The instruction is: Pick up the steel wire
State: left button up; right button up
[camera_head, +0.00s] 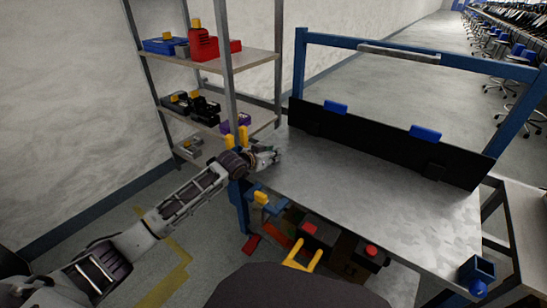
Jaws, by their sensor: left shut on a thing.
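The wire is mostly hidden by the fingers and too small to make out clearly. I cannot tell whether it touches the bench top. My right gripper is not in view.
A metal shelf (220,65) with red, blue and black tools stands behind my left gripper. A black back panel (390,145) and blue frame (420,60) edge the bench. A blue holder (478,270) is at its right corner. Boxes lie underneath. The bench top is mostly clear.

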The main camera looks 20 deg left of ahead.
pick_arm(q)
jog(key=shift+c, duration=0.7)
jog(key=shift+r, duration=0.15)
jog(key=shift+r+p, duration=0.45)
jog(key=shift+r, duration=0.35)
notch_tip(320, 180, up, 8)
jog(key=p, duration=0.3)
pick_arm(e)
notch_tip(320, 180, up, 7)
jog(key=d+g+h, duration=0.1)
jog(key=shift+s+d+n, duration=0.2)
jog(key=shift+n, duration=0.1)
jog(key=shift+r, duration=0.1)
